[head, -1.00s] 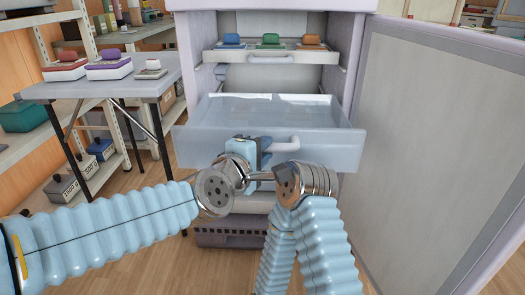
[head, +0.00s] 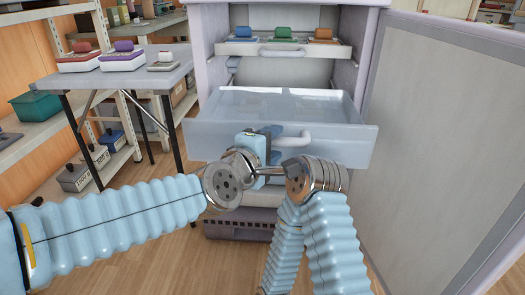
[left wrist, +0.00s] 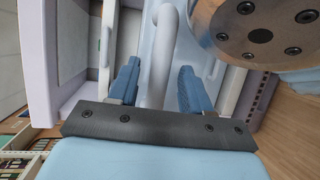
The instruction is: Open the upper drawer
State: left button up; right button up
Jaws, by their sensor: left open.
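The upper drawer (head: 230,138) is a pale blue, see-through box. It stands pulled well out of the white cabinet (head: 206,65), and its inside looks empty. Its white bar handle (head: 292,140) is on the front face. My left gripper (head: 264,148) is at the handle, partly hidden behind my wrist joint. In the left wrist view, the handle (left wrist: 160,60) runs between the two blue fingers of my left gripper (left wrist: 155,85), which are apart with gaps beside the bar. My right gripper does not show.
Above the drawer, a white tray (head: 240,46) holds three lidded boxes. The cabinet door (head: 440,150) stands open on the right. A grey table (head: 110,80) with three small boxes stands on the left, before shelves (head: 20,145). Wooden floor (head: 150,240) is clear in front.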

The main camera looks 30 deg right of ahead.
pick_arm(q)
jog(key=v, duration=1.3)
jog(key=shift+a, duration=0.15)
jog(key=shift+s, duration=0.1)
